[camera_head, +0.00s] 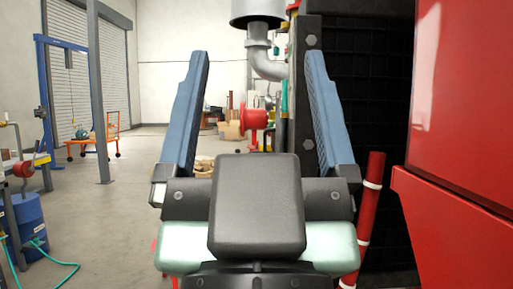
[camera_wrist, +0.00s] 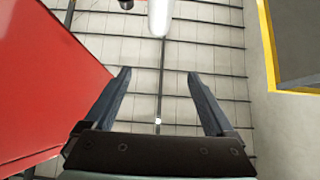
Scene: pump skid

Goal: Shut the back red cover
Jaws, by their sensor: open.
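A large red panel (camera_head: 465,90) stands at the right of the head view, close to the camera, with a red ledge (camera_head: 455,215) below it. A red panel also fills the left side of the wrist view (camera_wrist: 45,85). I cannot tell which of these red parts is the back cover, or whether it is open. My gripper (camera_head: 257,58) is open, with its two blue fingers wide apart and nothing between them.
A dark gridded panel (camera_head: 375,80) and a slanted red tube (camera_head: 370,200) stand right of my gripper. A grey pipe (camera_head: 267,62) and red flange (camera_head: 254,119) are ahead. A blue drum (camera_head: 28,225) and green hose (camera_head: 62,268) are at left. The middle-left floor (camera_head: 115,215) is clear.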

